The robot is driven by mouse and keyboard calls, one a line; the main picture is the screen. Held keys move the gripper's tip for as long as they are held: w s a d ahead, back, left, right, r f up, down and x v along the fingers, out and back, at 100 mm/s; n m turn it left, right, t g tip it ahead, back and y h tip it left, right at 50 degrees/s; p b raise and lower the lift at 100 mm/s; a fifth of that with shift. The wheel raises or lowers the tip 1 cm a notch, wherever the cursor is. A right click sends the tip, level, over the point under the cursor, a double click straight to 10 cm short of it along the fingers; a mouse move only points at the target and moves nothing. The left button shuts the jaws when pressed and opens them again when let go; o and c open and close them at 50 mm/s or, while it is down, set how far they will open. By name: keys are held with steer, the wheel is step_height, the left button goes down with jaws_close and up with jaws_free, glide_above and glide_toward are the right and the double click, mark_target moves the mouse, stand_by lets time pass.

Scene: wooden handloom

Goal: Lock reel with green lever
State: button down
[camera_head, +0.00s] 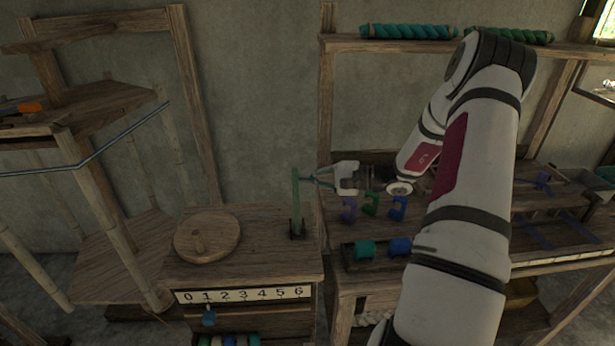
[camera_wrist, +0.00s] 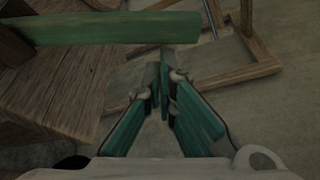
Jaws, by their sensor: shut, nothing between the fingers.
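The green lever (camera_head: 295,192) stands upright in a dark bracket on the right side of the wooden cabinet top. In the wrist view the lever (camera_wrist: 105,28) runs across the top as a green bar, its free end just beyond my fingertips. My gripper (camera_head: 313,178) is shut and empty, with its tips close to the lever's right side. In the wrist view my gripper (camera_wrist: 163,85) shows its fingertips together just below the lever's end. I cannot tell whether they touch it. The round wooden reel disc (camera_head: 207,236) with a central knob lies on the cabinet top, left of the lever.
A number strip (camera_head: 243,294) marked 0 to 6 is on the cabinet front, with a blue slider (camera_head: 208,317) below it. Purple, green and blue hooked pieces (camera_head: 371,205) are on the right bench. The wooden frame post (camera_head: 326,110) stands behind my gripper.

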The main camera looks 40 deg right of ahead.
steer(key=shift+s+a+r+n, duration=0.2)
steer(key=shift+s+r+n, duration=0.1)
steer(key=shift+n, duration=0.1)
steer(key=s+a+r+n+t+y+b, duration=0.1)
steer(key=s+a+r+n+t, duration=0.1)
steer(key=s+a+n, duration=0.4)
steer(key=shift+s+n+y+b, duration=0.3)
steer(key=shift+s+n, duration=0.6)
steer(key=shift+s, duration=0.55)
steer(key=shift+f, duration=0.1)
